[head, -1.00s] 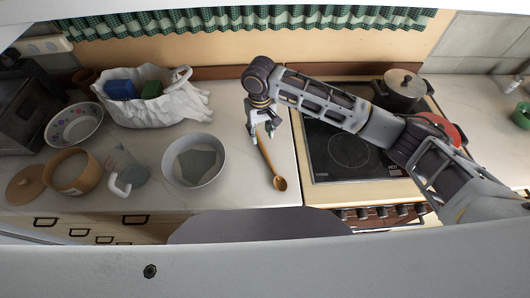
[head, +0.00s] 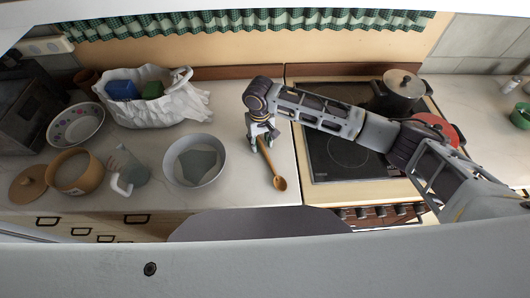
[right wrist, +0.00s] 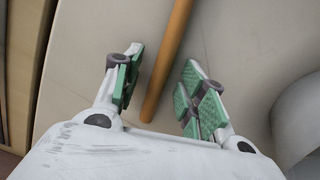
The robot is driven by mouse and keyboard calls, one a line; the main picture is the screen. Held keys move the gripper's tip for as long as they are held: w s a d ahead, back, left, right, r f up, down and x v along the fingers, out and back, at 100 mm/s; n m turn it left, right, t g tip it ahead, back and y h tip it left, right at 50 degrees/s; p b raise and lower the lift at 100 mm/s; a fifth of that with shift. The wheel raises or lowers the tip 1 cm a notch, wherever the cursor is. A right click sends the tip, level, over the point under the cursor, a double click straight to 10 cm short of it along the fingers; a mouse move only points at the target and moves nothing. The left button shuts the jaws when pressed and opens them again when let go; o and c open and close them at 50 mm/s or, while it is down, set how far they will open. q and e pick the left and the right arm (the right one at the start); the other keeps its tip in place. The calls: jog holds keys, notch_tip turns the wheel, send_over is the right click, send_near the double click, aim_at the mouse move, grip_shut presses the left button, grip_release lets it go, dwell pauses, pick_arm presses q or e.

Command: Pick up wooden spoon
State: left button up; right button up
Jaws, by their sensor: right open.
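The wooden spoon (head: 278,181) lies on the pale countertop, its bowl toward the front edge and its handle running back under my right gripper (head: 262,142). In the right wrist view the spoon's handle (right wrist: 166,65) passes between the two green-padded fingers of the right gripper (right wrist: 165,95). The fingers are open, one on each side of the handle, with gaps between them and it. In the head view the gripper hides the far end of the handle. My left gripper is in neither view.
A white bowl (head: 221,176) stands just left of the spoon. A stove (head: 330,170) with a dark pot (head: 401,96) is to the right. A glass jug (head: 124,170), a wooden pot (head: 91,182) and a white bag (head: 178,105) stand further left.

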grip_shut()
jog(key=shift+r, duration=0.15)
dwell(0.4)
notch_tip(320, 180, up, 10)
jog(key=shift+b, duration=0.45)
dwell(0.4)
jog(key=c, duration=0.7)
grip_release()
grip_shut()
